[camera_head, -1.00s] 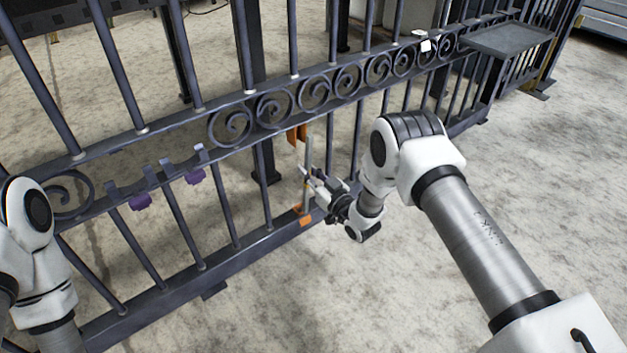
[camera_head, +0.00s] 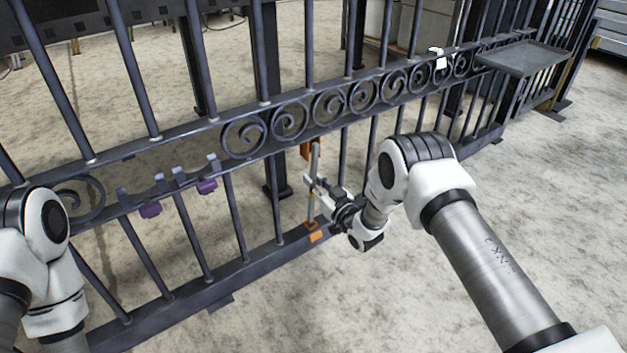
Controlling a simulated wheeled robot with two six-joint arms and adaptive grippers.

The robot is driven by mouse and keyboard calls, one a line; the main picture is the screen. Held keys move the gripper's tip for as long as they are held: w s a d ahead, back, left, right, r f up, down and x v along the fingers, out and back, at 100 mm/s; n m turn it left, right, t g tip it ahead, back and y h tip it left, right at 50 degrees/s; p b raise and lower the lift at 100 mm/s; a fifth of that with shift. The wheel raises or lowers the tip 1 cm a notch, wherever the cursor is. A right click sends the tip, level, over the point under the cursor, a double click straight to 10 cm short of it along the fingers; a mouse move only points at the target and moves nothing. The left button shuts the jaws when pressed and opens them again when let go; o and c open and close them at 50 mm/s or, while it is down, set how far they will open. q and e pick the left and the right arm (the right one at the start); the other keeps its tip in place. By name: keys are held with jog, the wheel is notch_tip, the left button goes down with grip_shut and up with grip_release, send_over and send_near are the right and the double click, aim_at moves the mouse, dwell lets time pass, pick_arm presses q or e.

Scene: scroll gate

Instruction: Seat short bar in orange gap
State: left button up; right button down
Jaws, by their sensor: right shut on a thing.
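The short bar (camera_head: 314,163) is a thin grey bar, held nearly upright at the lower part of the gate. My right gripper (camera_head: 313,187) is shut on it around its middle. The orange gap shows as an upper orange piece (camera_head: 306,150) under the scroll band and a lower orange piece (camera_head: 315,233) on the bottom rail. The bar's top is in front of or beside the upper orange piece, and its lower end is close to the lower one. I cannot tell whether it sits in either. My left arm shows at the left edge; its gripper is out of view.
The dark gate (camera_head: 225,284) runs across the view with a band of scrolls (camera_head: 328,107). Two purple pieces (camera_head: 206,187) mark an opening in the band at left. A grey tray (camera_head: 522,58) is at the upper right. The floor in front is clear.

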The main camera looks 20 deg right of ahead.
pick_arm(q)
jog(key=shift+f+b, duration=0.6)
jog(key=shift+b, duration=0.05)
pick_arm(e)
jog(key=shift+f, duration=1)
pick_arm(q)
jog(key=shift+r, duration=0.2)
pick_arm(e)
jog(key=shift+w+a+g, duration=0.3)
jog(key=shift+w+a, duration=0.05)
jog(key=shift+w, duration=0.45)
dwell(0.7)
jog(key=c, duration=1.1)
grip_release()
jog(key=shift+f, duration=0.1)
jog(key=v, duration=1.2)
